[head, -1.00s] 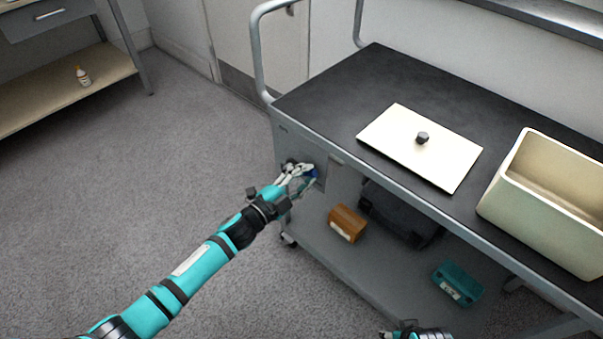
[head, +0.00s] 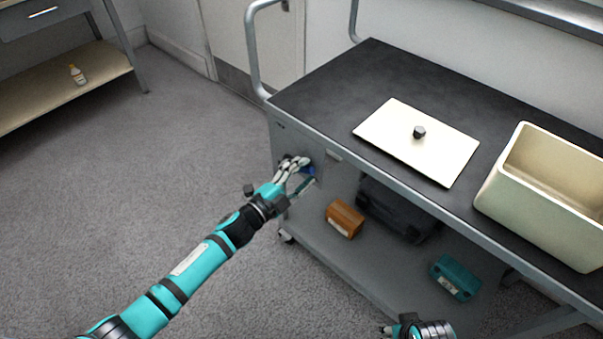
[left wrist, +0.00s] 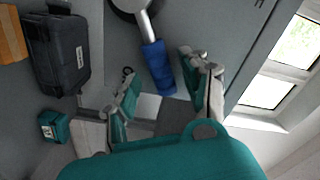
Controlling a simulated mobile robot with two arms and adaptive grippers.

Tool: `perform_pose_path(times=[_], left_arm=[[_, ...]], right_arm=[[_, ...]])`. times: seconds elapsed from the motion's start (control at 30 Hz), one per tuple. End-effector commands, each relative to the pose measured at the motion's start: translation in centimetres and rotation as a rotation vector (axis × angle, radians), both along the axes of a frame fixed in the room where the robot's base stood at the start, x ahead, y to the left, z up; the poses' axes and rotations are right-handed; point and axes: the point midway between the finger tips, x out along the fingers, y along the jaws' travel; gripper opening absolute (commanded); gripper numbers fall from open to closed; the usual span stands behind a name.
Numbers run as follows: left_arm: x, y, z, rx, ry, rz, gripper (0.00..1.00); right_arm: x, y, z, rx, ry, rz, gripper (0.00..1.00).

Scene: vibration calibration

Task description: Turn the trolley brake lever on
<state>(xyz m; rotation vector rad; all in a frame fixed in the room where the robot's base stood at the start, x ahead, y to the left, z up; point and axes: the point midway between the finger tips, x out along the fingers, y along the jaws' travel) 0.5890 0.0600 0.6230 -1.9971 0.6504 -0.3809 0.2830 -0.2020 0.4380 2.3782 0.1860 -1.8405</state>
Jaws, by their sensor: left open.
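The brake lever has a blue grip (left wrist: 158,66) on a silver shaft that runs from a round pivot at the top of the left wrist view. In the head view its blue end (head: 308,171) shows at the left end of the grey trolley (head: 320,95), partly behind my gripper. My left gripper (head: 302,174) is open at this end panel. In the left wrist view its fingers (left wrist: 162,88) stand apart, with the blue grip between and just beyond them; contact cannot be told. My right gripper (head: 386,331) shows only partly at the bottom edge; its opening is unclear.
The trolley top holds a cream lid (head: 415,150) with a dark knob and an open cream box (head: 545,205). The lower shelf holds an orange-brown box (head: 344,219), a black case (head: 397,212) and a teal box (head: 455,277). The floor at left is clear.

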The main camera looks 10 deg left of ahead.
Motion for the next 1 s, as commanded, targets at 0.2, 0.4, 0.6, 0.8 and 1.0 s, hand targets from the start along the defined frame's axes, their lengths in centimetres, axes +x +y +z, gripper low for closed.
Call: perform_pose_path(times=[0.2, 0.4, 0.6, 0.8, 1.0], left_arm=[[-0.7, 0.6, 0.0, -0.001, 0.001, 0.001, 0.46], [-3.9, 2.8, -0.1, 0.002, 0.003, 0.0, 0.46], [-7.3, 5.2, -0.1, 0.0, 0.003, 0.0, 0.46], [-9.3, 6.7, -0.1, 0.001, 0.001, 0.0, 0.46], [-9.7, 7.1, 0.0, 0.001, -0.001, -0.001, 0.46]], right_arm=[[0.0, -0.1, 0.0, -0.001, 0.0, 0.001, 0.4], [0.0, 0.0, 0.0, 0.0, 0.0, 0.0, 0.4], [0.0, 0.0, 0.0, 0.0, 0.0, 0.0, 0.4], [0.0, 0.0, 0.0, 0.0, 0.0, 0.0, 0.4], [0.0, 0.0, 0.0, 0.0, 0.0, 0.0, 0.4]])
